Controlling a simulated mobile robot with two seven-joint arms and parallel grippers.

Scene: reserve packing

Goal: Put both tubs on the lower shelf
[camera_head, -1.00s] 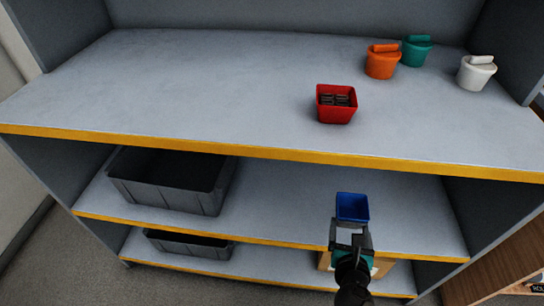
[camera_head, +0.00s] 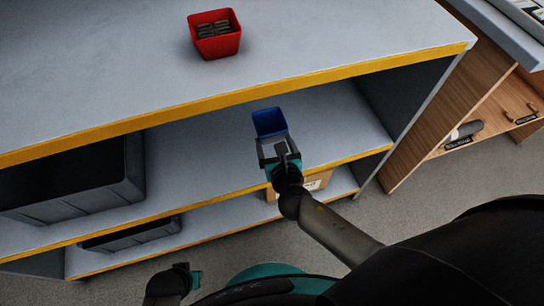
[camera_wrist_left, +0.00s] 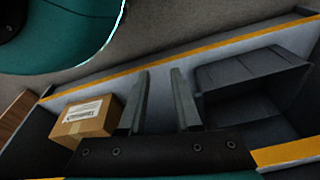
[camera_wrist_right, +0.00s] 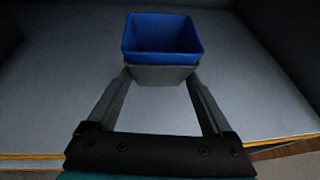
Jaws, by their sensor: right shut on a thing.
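The blue tub (camera_head: 270,122) is upright and looks empty, within the lower shelf (camera_head: 335,120) opening. I cannot tell whether its base touches the shelf. The red tub (camera_head: 215,35) stands upright on the top shelf, with several dark pieces inside. My left gripper (camera_wrist_left: 160,73) is open and empty, away from both tubs; its fingers show apart in the left wrist view.
A dark grey crate (camera_head: 80,203) stands on the left of the lower shelf. Below are another dark crate (camera_head: 130,235) and a cardboard box (camera_head: 318,183). The top shelf's yellow edge (camera_head: 240,97) overhangs the blue tub. A wooden unit (camera_head: 440,140) stands at right.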

